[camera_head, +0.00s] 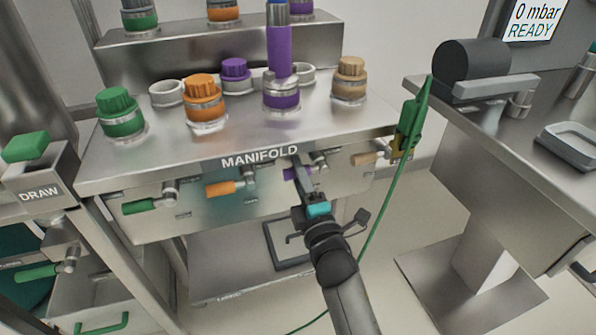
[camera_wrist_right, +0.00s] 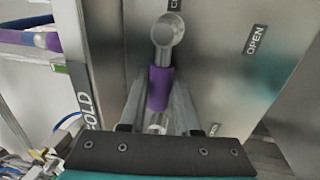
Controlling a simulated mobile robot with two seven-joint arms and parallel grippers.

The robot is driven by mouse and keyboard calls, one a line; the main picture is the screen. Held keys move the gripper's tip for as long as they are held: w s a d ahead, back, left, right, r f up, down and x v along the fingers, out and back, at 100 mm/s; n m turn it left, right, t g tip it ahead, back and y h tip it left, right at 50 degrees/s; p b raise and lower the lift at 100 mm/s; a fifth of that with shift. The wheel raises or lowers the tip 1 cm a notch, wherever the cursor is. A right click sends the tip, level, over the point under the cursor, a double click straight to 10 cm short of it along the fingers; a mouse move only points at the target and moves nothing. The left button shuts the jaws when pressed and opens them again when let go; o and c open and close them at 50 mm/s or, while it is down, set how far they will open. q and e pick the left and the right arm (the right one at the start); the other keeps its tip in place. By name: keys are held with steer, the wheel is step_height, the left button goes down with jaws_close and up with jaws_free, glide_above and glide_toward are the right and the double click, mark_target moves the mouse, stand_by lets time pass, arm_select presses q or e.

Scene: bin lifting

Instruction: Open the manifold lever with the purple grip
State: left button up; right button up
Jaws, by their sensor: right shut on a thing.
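The manifold (camera_head: 263,157) is a steel block with a row of levers on its front face. The purple grip (camera_head: 288,174) belongs to one lever near the middle and is partly covered by my right gripper (camera_head: 298,172). In the right wrist view the purple grip (camera_wrist_right: 160,88) lies between the two fingers of my right gripper (camera_wrist_right: 159,105), which is shut on it. The lever's round metal pivot (camera_wrist_right: 167,30) is above the grip in that view. An OPEN label (camera_wrist_right: 255,40) is on the plate to the right. My left gripper is not in view.
A green-grip lever (camera_head: 139,207) and an orange-grip lever (camera_head: 220,188) are to the left. A tan-grip lever (camera_head: 366,158) is to the right, near a green connector (camera_head: 410,122) with a hanging hose. Capped ports, including a green cap (camera_head: 118,110), stand on top. A steel side bench (camera_head: 445,100) is at right.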

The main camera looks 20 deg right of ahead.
jaws_close()
stand_by(0.8)
